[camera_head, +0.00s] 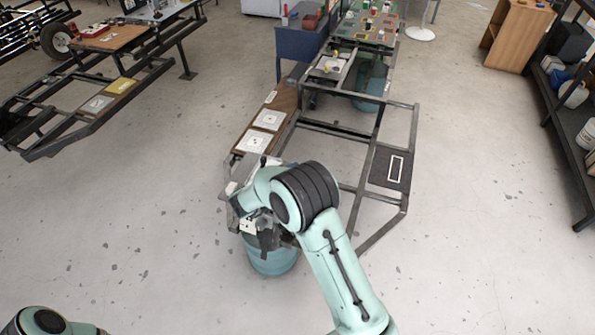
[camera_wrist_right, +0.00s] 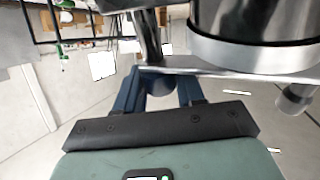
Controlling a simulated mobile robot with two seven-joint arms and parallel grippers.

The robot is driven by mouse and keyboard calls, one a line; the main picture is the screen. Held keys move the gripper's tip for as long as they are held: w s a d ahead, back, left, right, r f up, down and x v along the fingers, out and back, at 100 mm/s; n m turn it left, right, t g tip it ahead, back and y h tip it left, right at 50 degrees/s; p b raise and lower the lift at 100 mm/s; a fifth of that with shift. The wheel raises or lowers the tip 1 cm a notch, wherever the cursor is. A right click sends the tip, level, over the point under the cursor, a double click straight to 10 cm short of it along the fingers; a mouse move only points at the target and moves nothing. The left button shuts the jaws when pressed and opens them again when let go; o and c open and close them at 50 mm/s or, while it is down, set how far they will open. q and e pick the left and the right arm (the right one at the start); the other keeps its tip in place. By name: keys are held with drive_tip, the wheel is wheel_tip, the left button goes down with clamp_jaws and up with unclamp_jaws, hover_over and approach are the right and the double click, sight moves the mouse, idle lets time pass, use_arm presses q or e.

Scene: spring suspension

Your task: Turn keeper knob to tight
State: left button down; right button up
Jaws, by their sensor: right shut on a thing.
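In the wrist view my right gripper (camera_wrist_right: 159,92) has its two dark blue fingers on either side of a small rounded dark knob (camera_wrist_right: 158,84), apparently the keeper knob, and is shut on it. The knob sits just below the edge of a grey metal plate (camera_wrist_right: 230,70). Its markings and turn position cannot be read. In the head view my right arm covers the knob and my fingers at the near-left corner of the frame bench (camera_head: 395,222). Only a bit of my left arm shows at the bottom left; its gripper is out of view.
A large dark cylinder with a silver collar (camera_wrist_right: 255,50) stands close on the right of my right gripper. A teal bucket (camera_head: 272,262) is under my right wrist. White marked plates (camera_head: 268,120) lie on the bench's left board.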

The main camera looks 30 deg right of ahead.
drive_tip(key=shift+w+d+r, duration=0.1)
drive_tip(key=shift+r, duration=0.15)
drive_tip(key=o, duration=0.9)
drive_tip(key=shift+f, duration=0.1)
use_arm(q)
drive_tip(key=shift+s+f+b, duration=0.6)
drive_tip(key=shift+s+f, duration=0.15)
drive_tip(key=shift+s, duration=0.15)
use_arm(e)
drive_tip(key=shift+v, duration=6.75)
use_arm(q)
drive_tip(key=shift+a, duration=0.1)
use_arm(e)
drive_tip(key=shift+f, duration=0.1)
